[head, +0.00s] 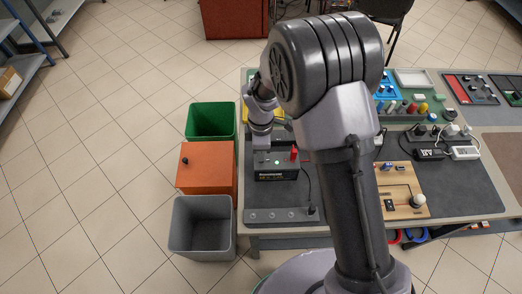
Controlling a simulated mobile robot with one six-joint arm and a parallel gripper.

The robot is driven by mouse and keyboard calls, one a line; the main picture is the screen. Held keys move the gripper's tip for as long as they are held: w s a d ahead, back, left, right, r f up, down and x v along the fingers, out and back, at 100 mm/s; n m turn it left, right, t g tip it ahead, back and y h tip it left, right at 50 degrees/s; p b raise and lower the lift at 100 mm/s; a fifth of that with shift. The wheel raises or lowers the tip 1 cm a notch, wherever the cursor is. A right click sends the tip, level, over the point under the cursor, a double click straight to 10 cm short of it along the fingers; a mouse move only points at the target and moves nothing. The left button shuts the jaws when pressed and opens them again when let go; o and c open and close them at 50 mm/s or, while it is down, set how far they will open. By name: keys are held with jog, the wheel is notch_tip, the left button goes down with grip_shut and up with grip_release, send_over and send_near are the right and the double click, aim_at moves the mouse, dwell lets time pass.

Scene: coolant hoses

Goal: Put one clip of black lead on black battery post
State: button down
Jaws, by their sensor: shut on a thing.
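A black battery (277,166) with a grey top and a small green light stands on the dark mat at the left of the table. A red post or clip (294,154) stands up at its right end. My gripper (262,146) points down over the battery's left end. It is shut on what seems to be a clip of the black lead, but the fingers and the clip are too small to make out. The black post is hidden at or behind the gripper. A thin black cable (309,188) runs down the mat right of the battery.
A grey strip with several knobs (277,215) lies at the mat's front edge. A wooden board (400,190) lies to the right. My arm hides the table's middle.

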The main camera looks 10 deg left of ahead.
jog(key=shift+f, duration=0.1)
jog(key=c, duration=1)
grip_release()
notch_tip(320, 180, up, 9)
jog(key=p, duration=0.7)
jog(key=shift+r, duration=0.2)
jog(key=shift+f, duration=0.15)
